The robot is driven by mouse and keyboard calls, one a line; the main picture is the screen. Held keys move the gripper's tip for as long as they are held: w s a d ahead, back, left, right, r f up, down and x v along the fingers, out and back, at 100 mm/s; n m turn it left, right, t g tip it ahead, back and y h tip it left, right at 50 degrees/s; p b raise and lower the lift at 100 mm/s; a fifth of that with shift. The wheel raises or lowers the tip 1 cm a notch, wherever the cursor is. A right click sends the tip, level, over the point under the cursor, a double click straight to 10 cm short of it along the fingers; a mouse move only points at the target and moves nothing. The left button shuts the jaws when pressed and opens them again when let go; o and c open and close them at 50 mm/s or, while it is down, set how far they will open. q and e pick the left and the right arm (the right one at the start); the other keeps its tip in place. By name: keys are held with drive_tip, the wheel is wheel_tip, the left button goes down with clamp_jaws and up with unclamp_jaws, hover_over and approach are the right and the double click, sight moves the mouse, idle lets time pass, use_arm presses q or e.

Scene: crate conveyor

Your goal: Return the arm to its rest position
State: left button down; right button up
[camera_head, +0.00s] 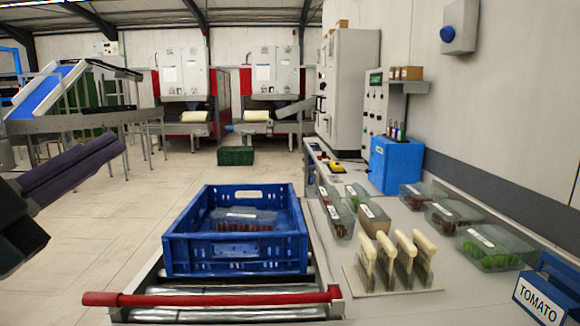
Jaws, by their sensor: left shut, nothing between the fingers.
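My left gripper (112,150) is at the left edge, dark and partly cut off by the frame. It is shut and empty, held in the air left of the blue crate and apart from it. The blue crate (235,258) stands upright on the roller conveyor (215,313). A clear-lidded punnet (245,216) with reddish contents lies inside the crate. My right gripper is not in view.
A red bar (215,299) crosses the conveyor's near end. The right-hand table (335,270) holds several punnets, a rack of pale-handled tools (398,258) and a blue TOMATO box (545,290). A green crate (235,156) sits on open floor behind.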

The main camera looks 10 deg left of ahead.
use_arm(q)
drive_tip(key=s+f+n+g+y+p, duration=0.4)
drive_tip(key=s+f+n+g+y, duration=0.15)
drive_tip(key=f+n+g, duration=0.4)
drive_tip(key=s+d+f+n+g+h+p, duration=0.1)
drive_tip(key=s+d+f+g, duration=0.25)
drive_tip(key=s, duration=0.35)
drive_tip(key=s+d+f+n+g+h+p, duration=0.1)
drive_tip(key=s+d+f+g, duration=0.25)
drive_tip(key=s, duration=0.45)
wheel_tip(320, 180, up, 38)
drive_tip(key=g+p, duration=0.1)
drive_tip(key=p, duration=3.7)
drive_tip(key=shift+d+r, duration=0.25)
